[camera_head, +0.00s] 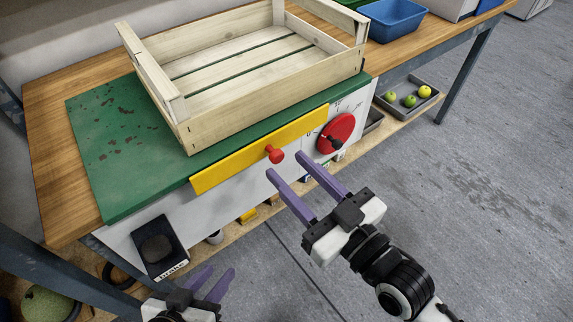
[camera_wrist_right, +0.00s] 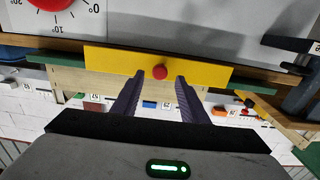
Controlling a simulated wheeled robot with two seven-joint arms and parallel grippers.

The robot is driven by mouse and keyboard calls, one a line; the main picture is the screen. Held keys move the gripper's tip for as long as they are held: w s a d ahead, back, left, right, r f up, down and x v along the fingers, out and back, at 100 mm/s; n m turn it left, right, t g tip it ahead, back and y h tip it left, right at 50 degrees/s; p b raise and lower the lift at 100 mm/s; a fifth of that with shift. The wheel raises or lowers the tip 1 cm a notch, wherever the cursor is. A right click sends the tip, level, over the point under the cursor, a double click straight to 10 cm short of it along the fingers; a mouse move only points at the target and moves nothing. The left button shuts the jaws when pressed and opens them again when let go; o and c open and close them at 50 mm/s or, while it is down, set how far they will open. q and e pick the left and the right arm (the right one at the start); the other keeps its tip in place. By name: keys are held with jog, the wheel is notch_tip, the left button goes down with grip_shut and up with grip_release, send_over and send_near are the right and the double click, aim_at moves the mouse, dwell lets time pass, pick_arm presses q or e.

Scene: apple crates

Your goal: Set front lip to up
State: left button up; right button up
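The front lip is a yellow bar (camera_head: 225,172) along the front edge of the green worktop, with a red knob (camera_head: 275,154) on its face. The bar (camera_wrist_right: 110,60) and knob (camera_wrist_right: 160,72) also show in the right wrist view. A slatted wooden crate (camera_head: 270,108) sits on the green top just behind the bar. My right gripper (camera_head: 284,163) is open and empty, its purple fingertips close to the knob; in the right wrist view the knob appears between the tips. Whether they touch it I cannot tell. My left gripper (camera_head: 221,269) is open and empty at the bottom, below the panel.
A red dial (camera_head: 336,131) with a dark handle is on the white panel, right of the bar. A black "brake" box (camera_head: 160,248) is at the panel's lower left. A blue bin (camera_head: 393,18) and a tray of apples (camera_head: 408,108) lie right. The floor at right is clear.

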aim_at(273, 152)
jog(key=shift+x, duration=0.95)
jog(key=shift+w+a, duration=0.1)
jog(key=shift+w, duration=0.1)
pick_arm(q)
jog(key=shift+r, duration=0.1)
